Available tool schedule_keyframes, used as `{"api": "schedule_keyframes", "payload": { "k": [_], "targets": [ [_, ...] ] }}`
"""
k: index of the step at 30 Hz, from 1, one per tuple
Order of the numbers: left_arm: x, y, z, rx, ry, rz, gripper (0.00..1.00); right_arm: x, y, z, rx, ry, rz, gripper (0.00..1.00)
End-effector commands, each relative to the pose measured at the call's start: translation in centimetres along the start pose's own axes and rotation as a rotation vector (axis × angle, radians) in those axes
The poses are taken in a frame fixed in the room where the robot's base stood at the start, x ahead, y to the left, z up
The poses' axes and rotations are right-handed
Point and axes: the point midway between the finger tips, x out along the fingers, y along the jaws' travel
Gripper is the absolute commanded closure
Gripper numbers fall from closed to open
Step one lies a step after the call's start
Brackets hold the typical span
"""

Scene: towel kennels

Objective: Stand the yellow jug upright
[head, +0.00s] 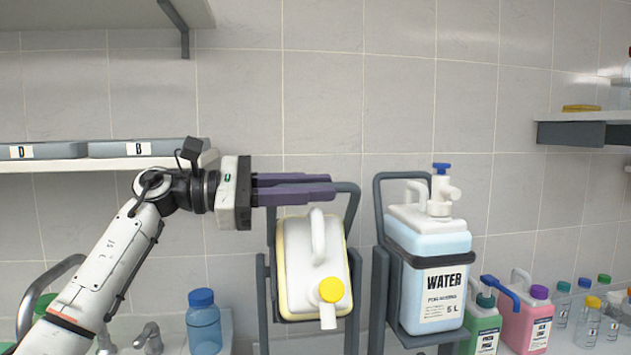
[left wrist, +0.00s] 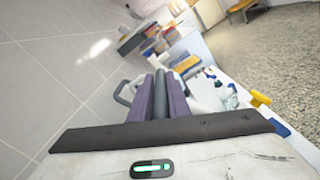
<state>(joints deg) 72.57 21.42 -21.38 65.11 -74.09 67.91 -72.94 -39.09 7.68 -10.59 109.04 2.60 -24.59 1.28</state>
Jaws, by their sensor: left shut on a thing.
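The yellow jug (head: 298,268) is a pale jug with yellow edges, a yellow cap (head: 330,289) and a white spout. It sits in a grey tilting cradle (head: 353,205) and is tipped forward, cap and spout low and facing me. My left gripper (head: 328,186) reaches in from the left above the jug. Its purple fingers are shut on the cradle's grey top bar, which shows between them in the left wrist view (left wrist: 160,95). The yellow cap shows at right there (left wrist: 260,98). My right gripper is not in view.
An upright WATER jug (head: 435,265) stands in a second cradle close on the right. Several coloured bottles (head: 530,310) stand farther right. A blue-capped bottle (head: 203,322) and a tap (head: 150,338) are at lower left. A shelf (head: 100,163) with grey bins is above my left arm.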

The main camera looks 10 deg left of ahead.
Motion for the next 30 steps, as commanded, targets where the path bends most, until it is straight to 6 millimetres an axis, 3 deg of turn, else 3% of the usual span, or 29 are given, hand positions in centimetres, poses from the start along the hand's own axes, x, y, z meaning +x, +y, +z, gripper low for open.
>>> {"api": "schedule_keyframes", "payload": {
  "k": [4,18,19,22,30],
  "targets": [
    [-0.05,0.98,-0.01,-0.001,0.001,0.007,1.00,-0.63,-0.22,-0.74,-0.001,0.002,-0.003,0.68],
    [-0.06,1.16,-0.33,0.002,0.004,0.007,1.00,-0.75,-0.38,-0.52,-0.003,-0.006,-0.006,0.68],
    [-0.06,1.16,-0.34,0.002,0.004,0.007,0.83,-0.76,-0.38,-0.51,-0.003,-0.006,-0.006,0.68],
    [-0.06,1.13,-0.34,0.002,0.004,0.005,0.68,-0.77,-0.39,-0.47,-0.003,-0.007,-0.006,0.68],
    [-0.02,1.07,-0.17,0.004,0.002,0.002,0.68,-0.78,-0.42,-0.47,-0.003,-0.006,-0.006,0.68]
  ]
}}
